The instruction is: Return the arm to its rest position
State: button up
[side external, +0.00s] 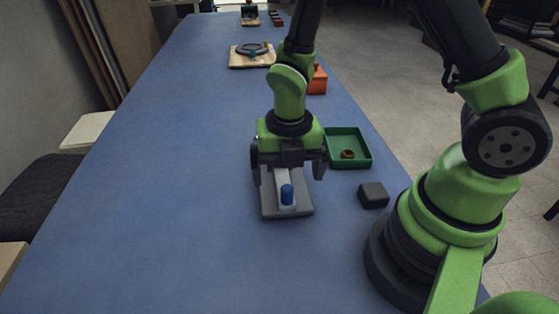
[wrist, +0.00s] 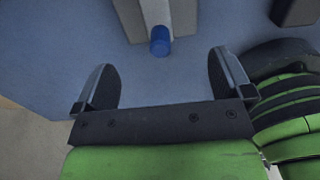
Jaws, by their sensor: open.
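My gripper (side external: 288,172) is in the middle of the blue table (side external: 170,190), pointing down, its two fingers spread apart with nothing held between them. In the wrist view my gripper (wrist: 163,68) also shows both fingers wide apart. A grey base with a pale strip (side external: 270,209) lies on the table just in front of and partly under the gripper. A small blue cylinder (side external: 287,195) is at the near end of the strip. It also shows in the wrist view (wrist: 160,41), apart from both fingers. The far part of the base is hidden behind the gripper.
A green tray (side external: 368,163) holding a small brown ring (side external: 348,154) is right of the gripper. A dark block (side external: 373,195) lies nearer. An orange box (side external: 318,81) and a wooden board (side external: 238,63) with a dark ring stand farther back. The table's left side is clear.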

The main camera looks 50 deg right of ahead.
jog(key=shift+r, duration=0.6)
jog(key=shift+r, duration=0.15)
jog(key=s+r+m+t+y, duration=0.1)
jog(key=s+r+m+t, duration=0.2)
jog(key=r+m, duration=0.7)
jog(key=s+d+r+m+t+y, duration=0.1)
jog(key=s+r+m+t, duration=0.3)
jog(key=m, duration=1.7)
jog(key=s+r, duration=0.3)
jog(key=r, duration=0.4)
